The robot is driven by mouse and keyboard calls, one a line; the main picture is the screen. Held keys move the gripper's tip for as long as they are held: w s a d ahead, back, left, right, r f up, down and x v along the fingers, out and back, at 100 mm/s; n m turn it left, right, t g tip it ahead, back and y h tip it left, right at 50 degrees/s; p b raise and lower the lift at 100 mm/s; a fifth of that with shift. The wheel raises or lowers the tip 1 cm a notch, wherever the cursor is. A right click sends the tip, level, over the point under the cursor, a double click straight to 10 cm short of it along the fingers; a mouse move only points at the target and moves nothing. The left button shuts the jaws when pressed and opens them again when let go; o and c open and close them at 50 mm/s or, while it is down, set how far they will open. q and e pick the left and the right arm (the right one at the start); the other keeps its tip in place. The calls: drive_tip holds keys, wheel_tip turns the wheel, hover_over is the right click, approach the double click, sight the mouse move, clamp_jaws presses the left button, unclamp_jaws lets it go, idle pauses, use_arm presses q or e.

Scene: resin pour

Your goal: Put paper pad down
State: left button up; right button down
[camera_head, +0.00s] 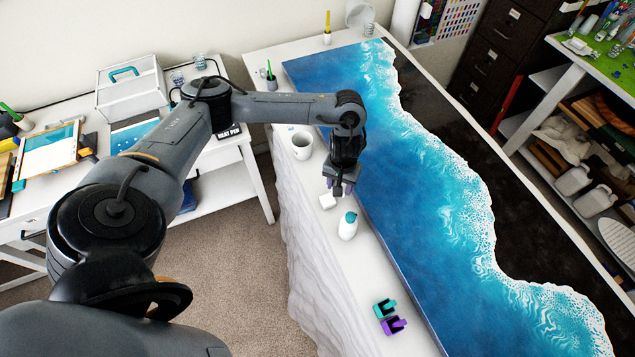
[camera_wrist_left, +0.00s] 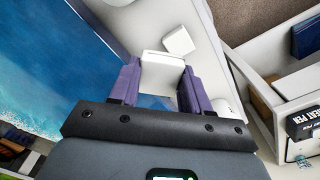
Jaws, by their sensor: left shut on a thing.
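My left gripper (camera_head: 339,189) reaches down over the white strip of table beside the blue resin panel. In the left wrist view its purple fingers (camera_wrist_left: 160,88) are shut on a white pad (camera_wrist_left: 162,68), the paper pad as far as I can tell. In the head view this pad is mostly hidden by the gripper. A second small white block (camera_head: 327,201) lies on the table just in front of the fingers; it also shows in the left wrist view (camera_wrist_left: 178,40). I cannot tell whether the held pad touches the table. My right gripper is not in view.
Teal and purple clamps (camera_head: 390,317) lie nearer. The resin panel (camera_head: 430,210) fills the right side.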

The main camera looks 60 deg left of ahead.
use_arm(q)
drive_tip(key=a+f, duration=0.1)
drive_tip(key=a, duration=0.1)
drive_tip(key=a+f+b, duration=0.1)
drive_tip(key=a+f, duration=0.1)
drive_tip(key=s+a+f+b, duration=0.1)
drive_tip(key=a, duration=0.1)
drive_tip(key=shift+a+f, duration=0.15)
drive_tip(key=shift+a, duration=0.2)
hover_over(317, 183)
wheel_tip(317, 183, down, 2)
drive_tip(key=shift+f, duration=0.15)
drive_tip(key=shift+f+p, duration=0.3)
drive_tip(key=shift+f, duration=1.7)
drive_tip(key=shift+f, duration=0.2)
drive_tip(key=o, duration=1.2)
drive_tip(key=shift+r, duration=0.1)
drive_tip(key=shift+d+r+p, duration=0.1)
drive_tip(key=shift+r+p, duration=0.25)
drive_tip(key=shift+r, duration=5.75)
